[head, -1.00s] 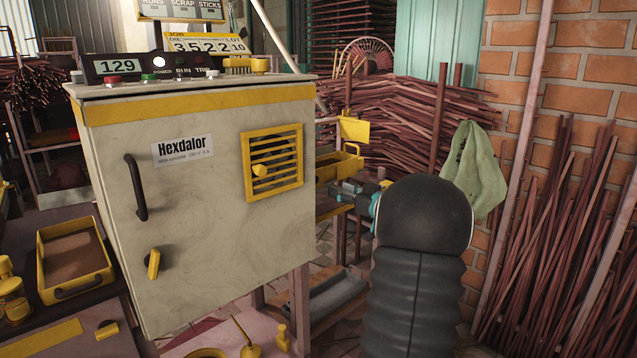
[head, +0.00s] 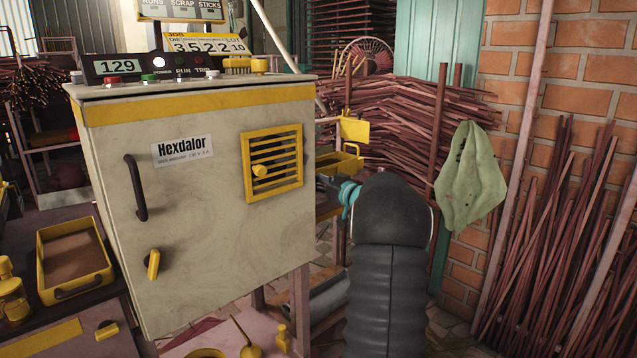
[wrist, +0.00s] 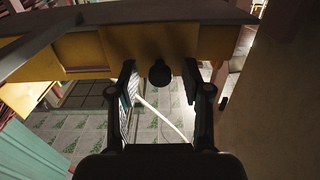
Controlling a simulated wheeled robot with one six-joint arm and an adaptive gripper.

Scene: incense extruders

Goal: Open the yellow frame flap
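A yellow slatted frame (head: 272,163) with a small yellow knob is set in the front of the beige Hexdalor cabinet (head: 215,230); it looks shut. In the wrist view my gripper (wrist: 159,70) is open, its two dark fingers apart. A dark round knob (wrist: 160,74) shows between the fingers, in front of a yellow panel (wrist: 128,45) under a dark top edge. I cannot tell whether the fingers touch the knob, or whether this panel is the flap. In the head view my gripper is mostly hidden beyond the cabinet's right edge and my arm.
The cabinet has a black handle (head: 136,187) and a yellow latch (head: 153,264). A yellow tray (head: 348,163) stands behind its right side. A green cloth (head: 468,178) hangs at the brick wall. In the wrist view, a beige surface (wrist: 275,110) is close on the right.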

